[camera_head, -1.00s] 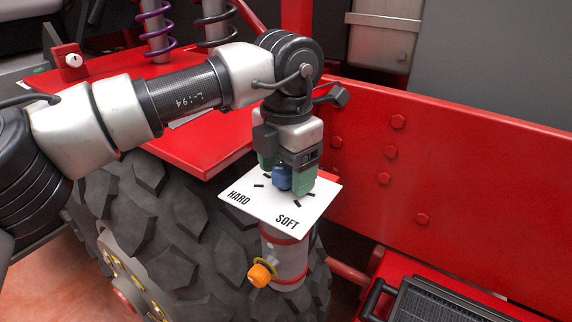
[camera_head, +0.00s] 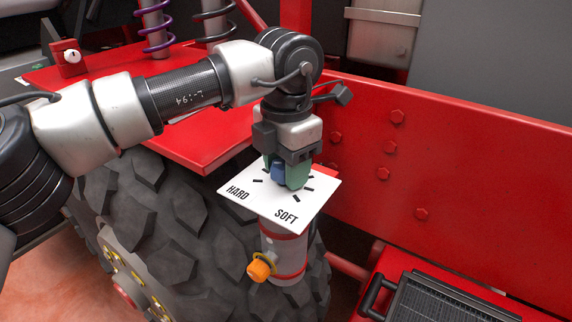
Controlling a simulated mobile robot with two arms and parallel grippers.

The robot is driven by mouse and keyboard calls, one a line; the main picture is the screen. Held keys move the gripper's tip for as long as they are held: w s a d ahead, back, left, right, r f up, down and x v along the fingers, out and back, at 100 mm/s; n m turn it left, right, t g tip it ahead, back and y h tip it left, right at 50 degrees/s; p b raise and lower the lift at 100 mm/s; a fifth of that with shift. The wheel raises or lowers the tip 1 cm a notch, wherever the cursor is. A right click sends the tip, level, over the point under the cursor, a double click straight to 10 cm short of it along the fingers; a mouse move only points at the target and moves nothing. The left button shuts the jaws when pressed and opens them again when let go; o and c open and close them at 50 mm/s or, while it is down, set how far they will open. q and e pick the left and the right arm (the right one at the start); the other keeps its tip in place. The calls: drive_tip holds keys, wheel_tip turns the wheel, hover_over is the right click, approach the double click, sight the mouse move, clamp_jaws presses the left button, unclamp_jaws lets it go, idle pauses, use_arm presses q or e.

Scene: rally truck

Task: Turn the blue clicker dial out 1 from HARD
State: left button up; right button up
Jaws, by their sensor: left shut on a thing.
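The blue clicker dial (camera_head: 278,172) sits at the middle of a white plate (camera_head: 262,205) marked HARD at the left and SOFT at the front, with several black tick marks around the dial. The plate lies on top of a grey cylinder with red bands (camera_head: 285,256). My left gripper (camera_head: 286,173) comes down from above with its green fingers shut on the dial. The fingers hide much of the dial, and I cannot tell which tick it points to. My right gripper is not in view.
An orange knob (camera_head: 260,270) sticks out from the cylinder's lower side. A large black tyre (camera_head: 170,220) is at the left, and a red panel with bolts (camera_head: 450,170) at the right. A red case with a black handle (camera_head: 378,296) is at lower right.

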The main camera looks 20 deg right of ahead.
use_arm(q)
drive_tip(key=m, duration=0.3)
drive_tip(key=shift+m, duration=0.3)
drive_tip(key=shift+s+r+m+b, duration=0.1)
drive_tip(key=shift+m+b, duration=0.2)
drive_tip(key=shift+m, duration=1.5)
drive_tip(key=o, duration=0.9)
